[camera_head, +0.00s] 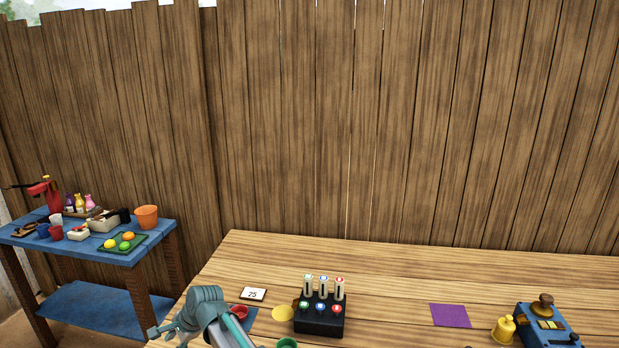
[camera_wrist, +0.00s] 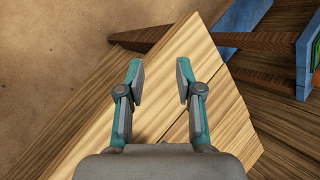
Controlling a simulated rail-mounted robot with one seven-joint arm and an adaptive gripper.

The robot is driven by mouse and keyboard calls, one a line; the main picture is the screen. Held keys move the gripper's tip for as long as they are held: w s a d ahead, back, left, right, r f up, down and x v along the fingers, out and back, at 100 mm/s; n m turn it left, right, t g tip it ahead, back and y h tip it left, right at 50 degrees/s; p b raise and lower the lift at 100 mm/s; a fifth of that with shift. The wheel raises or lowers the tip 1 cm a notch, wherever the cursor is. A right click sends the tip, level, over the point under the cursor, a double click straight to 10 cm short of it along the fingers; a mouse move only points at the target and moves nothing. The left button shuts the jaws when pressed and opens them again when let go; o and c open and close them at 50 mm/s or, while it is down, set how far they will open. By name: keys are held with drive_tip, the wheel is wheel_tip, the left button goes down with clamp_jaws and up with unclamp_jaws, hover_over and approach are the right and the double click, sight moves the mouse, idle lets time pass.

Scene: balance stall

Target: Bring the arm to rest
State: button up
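My gripper (camera_wrist: 160,82) is open in the wrist view, with nothing between its two grey-and-teal fingers. Below it is a bare part of the wooden table (camera_wrist: 185,62), near a corner, with brown ground past the edge. In the head view my gripper (camera_head: 163,331) shows at the lower left of the wooden table (camera_head: 400,262), by its left edge. My arm rises beside it from the bottom edge and partly covers a red cup and a blue mat.
Near my arm are a card reading 75 (camera_head: 253,294), a black block with several capped tubes (camera_head: 319,325) and a yellow disc (camera_head: 283,313). A purple square (camera_head: 450,316), a yellow weight (camera_head: 504,330) and a blue device (camera_head: 545,325) lie right. A cluttered blue side table (camera_head: 85,247) stands left.

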drive_tip(key=s+a+f+n+y+b, duration=0.2)
drive_tip(key=s+a+f+n+y, duration=0.15)
drive_tip(key=s+f, duration=0.55)
drive_tip(key=s+d+f+n+g+h+p, duration=0.1)
drive_tip(key=d+f+h, duration=0.1)
drive_tip(key=d+f, duration=0.65)
drive_tip(key=s+d+f+n+h+p, duration=0.15)
drive_tip(key=d+f, duration=0.35)
drive_tip(key=d, duration=0.7)
drive_tip(key=s+d+f+g+h+p, duration=0.1)
drive_tip(key=d+f+h, duration=0.1)
drive_tip(key=d+f, duration=0.65)
drive_tip(key=s+d+f+n+g+h+p, duration=0.1)
drive_tip(key=s+d+f+g+h, duration=0.1)
drive_tip(key=s+d, duration=1.1)
drive_tip(key=s+d+f+n+g+h+p, duration=0.1)
drive_tip(key=s+d+g, duration=0.3)
drive_tip(key=s+d, duration=1)
drive_tip(key=d+h+p, duration=0.1)
drive_tip(key=d, duration=0.1)
drive_tip(key=shift+s+d+f, duration=0.15)
drive_tip(key=shift+d+f, duration=0.15)
drive_tip(key=shift+f, duration=0.1)
